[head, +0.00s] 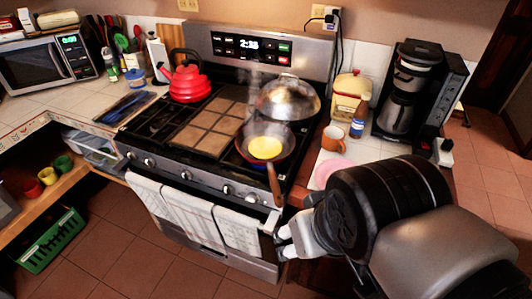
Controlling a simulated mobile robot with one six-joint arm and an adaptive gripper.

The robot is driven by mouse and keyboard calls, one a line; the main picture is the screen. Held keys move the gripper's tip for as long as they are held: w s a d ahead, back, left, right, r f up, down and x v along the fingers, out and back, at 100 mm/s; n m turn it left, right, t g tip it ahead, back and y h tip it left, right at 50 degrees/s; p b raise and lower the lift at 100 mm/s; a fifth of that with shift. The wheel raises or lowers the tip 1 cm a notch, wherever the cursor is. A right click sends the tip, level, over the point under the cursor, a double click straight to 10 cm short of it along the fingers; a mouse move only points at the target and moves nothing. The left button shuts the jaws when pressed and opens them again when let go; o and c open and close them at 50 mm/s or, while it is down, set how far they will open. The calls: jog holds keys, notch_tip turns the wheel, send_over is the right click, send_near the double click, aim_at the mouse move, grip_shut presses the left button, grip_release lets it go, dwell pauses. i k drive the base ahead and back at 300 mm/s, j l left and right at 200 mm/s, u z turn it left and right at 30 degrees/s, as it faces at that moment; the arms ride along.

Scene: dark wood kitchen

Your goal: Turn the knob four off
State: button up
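The stove (200,215) has a row of several silver knobs along its front panel. Counting from the left, the fourth knob (227,190) is right of the middle, and another knob (251,198) is to its right. The numbering is not marked, and I cannot read the knobs' exact angles. A pan (245,140) with yellow content sits on the front right burner, with a bluish glow under it and steam above. My gripper (281,243) is at the stove's front right corner, right of and below the knobs, apart from them. Its fingertips look spread and empty.
The pan's handle (275,185) juts over the front edge near the rightmost knob. Towels (190,210) hang on the oven door below. A red kettle (188,83) and a domed lid (288,97) stand on the stove. An orange mug (334,139) is on the right counter.

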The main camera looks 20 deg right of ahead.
aim_at(253, 198)
jog(key=i+j+z, duration=0.25)
jog(key=i+j, duration=0.45)
